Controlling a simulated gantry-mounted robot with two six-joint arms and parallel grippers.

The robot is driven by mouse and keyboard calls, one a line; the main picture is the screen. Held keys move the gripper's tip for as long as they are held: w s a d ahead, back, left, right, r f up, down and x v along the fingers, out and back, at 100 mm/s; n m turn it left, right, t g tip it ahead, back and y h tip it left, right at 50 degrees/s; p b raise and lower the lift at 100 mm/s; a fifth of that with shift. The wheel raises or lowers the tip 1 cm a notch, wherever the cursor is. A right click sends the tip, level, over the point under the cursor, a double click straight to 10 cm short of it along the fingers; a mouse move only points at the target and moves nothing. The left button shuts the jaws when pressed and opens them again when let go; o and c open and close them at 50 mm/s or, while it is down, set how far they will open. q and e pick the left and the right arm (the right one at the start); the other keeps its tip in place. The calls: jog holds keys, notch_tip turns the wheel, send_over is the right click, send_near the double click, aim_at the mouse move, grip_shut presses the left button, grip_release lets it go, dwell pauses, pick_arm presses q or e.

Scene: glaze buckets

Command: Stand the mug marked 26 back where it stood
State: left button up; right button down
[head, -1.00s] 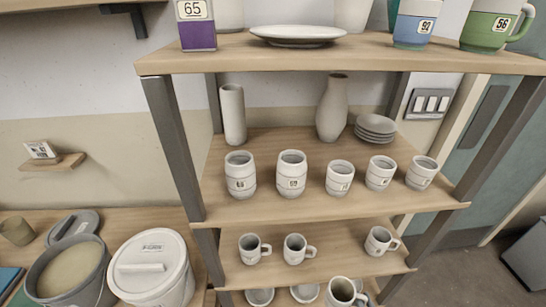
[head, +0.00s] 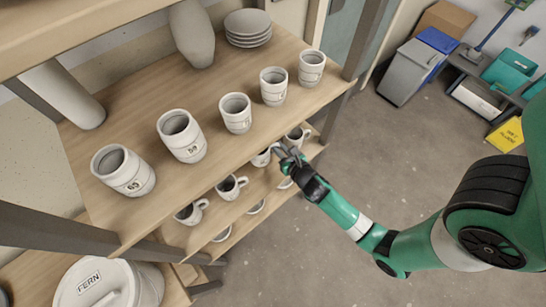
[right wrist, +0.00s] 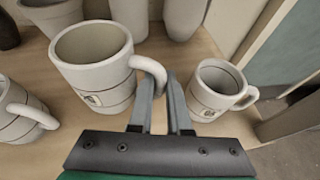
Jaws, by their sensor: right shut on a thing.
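My right gripper (head: 283,150) is at the lower shelf, and its fingers in the right wrist view (right wrist: 160,98) are shut on the handle of a pale grey mug (right wrist: 95,72). This mug also shows in the head view (head: 261,158), partly hidden by the gripper. It looks upright; its label is too small to read as 26. I cannot tell whether its base touches the shelf. A smaller-looking mug (right wrist: 216,92) stands right of my fingers, and another mug (right wrist: 20,112) is at the left edge. My left gripper is not in view.
The lower shelf (head: 262,190) also holds mugs (head: 231,187) to the left. The shelf above (head: 135,215) carries a row of cups, including one marked 59 (head: 182,137), with stacked plates (head: 248,27) behind. Open floor (head: 300,240) lies in front.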

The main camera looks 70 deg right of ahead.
jog(key=shift+f, duration=0.75)
jog(key=shift+r, duration=0.1)
notch_tip(320, 180, down, 4)
jog(key=b, duration=0.3)
jog(key=shift+r, duration=0.1)
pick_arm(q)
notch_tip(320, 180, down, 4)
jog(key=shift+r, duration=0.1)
pick_arm(e)
jog(key=shift+r, duration=0.15)
